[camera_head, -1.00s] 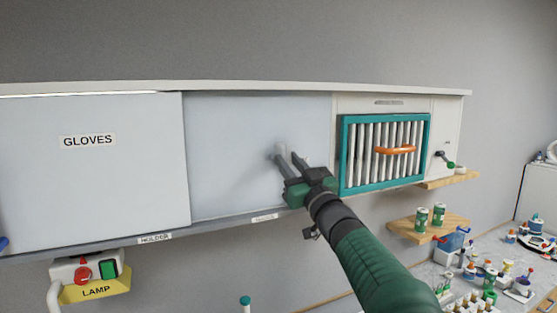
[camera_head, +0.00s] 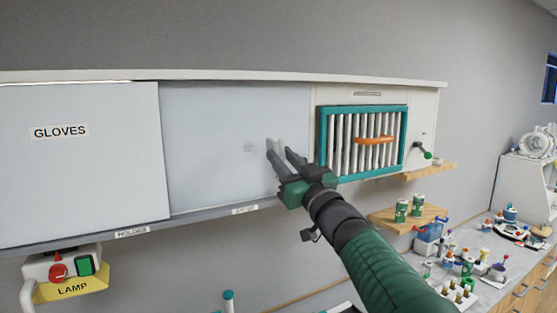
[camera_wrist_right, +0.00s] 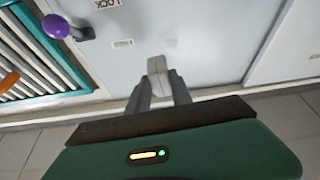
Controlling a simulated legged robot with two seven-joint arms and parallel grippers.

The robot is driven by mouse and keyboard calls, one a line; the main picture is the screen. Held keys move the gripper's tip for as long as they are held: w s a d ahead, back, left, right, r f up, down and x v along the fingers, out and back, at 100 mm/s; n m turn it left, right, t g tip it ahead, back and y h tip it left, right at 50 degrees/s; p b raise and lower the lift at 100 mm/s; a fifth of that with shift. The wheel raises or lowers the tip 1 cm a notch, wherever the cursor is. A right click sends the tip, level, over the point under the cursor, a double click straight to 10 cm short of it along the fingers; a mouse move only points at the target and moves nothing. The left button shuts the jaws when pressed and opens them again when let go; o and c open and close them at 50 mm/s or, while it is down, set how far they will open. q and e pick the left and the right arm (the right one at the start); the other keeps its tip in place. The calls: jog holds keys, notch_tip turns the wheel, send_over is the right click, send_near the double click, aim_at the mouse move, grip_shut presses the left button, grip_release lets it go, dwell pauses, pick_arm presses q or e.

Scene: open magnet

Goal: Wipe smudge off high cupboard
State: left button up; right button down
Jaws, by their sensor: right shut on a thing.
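The high cupboard has a pale grey front panel (camera_head: 205,145) in the middle. A faint grey smudge (camera_head: 250,148) shows on this panel in the head view, just left of my gripper tips. My right gripper (camera_head: 280,158) is raised in front of the panel's right part. It is shut on a small pale block (camera_wrist_right: 158,66), which also shows at the fingertips in the head view (camera_head: 275,145). I cannot tell whether the block touches the panel. My left gripper is out of view.
Right of the panel is a teal-framed grille (camera_head: 362,142) with an orange handle (camera_head: 374,140). The GLOVES door (camera_head: 75,165) is at left, with a lamp switch box (camera_head: 62,272) below. Wooden shelves (camera_head: 410,218) with cans and a cluttered bench (camera_head: 470,265) stand at right.

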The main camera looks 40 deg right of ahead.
jog(key=shift+s+f, duration=0.1)
jog(key=shift+s, duration=0.1)
jog(key=shift+s+a, duration=0.15)
jog(key=shift+s, duration=0.8)
jog(key=shift+s+a, duration=0.15)
jog(key=shift+s, duration=0.2)
jog(key=shift+w, duration=0.15)
